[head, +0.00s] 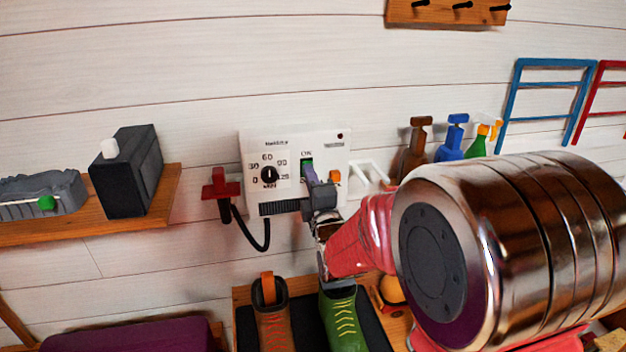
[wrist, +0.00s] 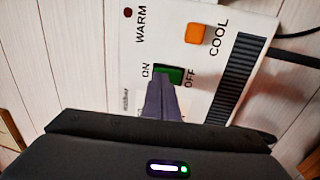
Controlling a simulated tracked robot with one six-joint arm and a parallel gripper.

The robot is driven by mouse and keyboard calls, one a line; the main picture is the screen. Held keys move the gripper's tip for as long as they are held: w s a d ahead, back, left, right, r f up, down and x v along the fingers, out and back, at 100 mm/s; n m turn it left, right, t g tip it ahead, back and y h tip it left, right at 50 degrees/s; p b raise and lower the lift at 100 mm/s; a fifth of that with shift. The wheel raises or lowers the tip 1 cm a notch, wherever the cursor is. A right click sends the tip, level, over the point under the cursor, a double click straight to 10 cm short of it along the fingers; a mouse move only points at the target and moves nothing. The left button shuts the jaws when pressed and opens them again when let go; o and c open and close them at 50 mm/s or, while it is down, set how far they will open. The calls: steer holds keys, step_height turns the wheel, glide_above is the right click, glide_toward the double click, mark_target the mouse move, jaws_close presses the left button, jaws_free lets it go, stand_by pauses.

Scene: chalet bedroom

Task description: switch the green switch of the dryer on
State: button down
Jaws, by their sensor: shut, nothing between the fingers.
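The dryer (head: 255,145) is a white panel on the wall with a black dial. Its green switch (head: 308,161) sits between the ON and OFF marks, and it also shows in the wrist view (wrist: 173,74). My gripper (head: 311,176) is shut and empty, with its fingertips in front of the green switch. In the wrist view the fingertips (wrist: 161,79) overlap the switch at its ON side and hide part of it. I cannot tell whether they touch it. The dryer's small lamp (wrist: 127,12) by WARM looks dark red.
An orange switch (wrist: 197,33) marked COOL is close to the green one. A red holder (head: 222,185) with a black cable is at the dryer's left. Spray bottles (head: 452,140) stand to the right. Shoes (head: 272,318) are below, and a wooden shelf (head: 160,205) is at left.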

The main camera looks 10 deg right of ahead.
stand_by(0.3)
steer(key=shift+w+r, duration=0.2)
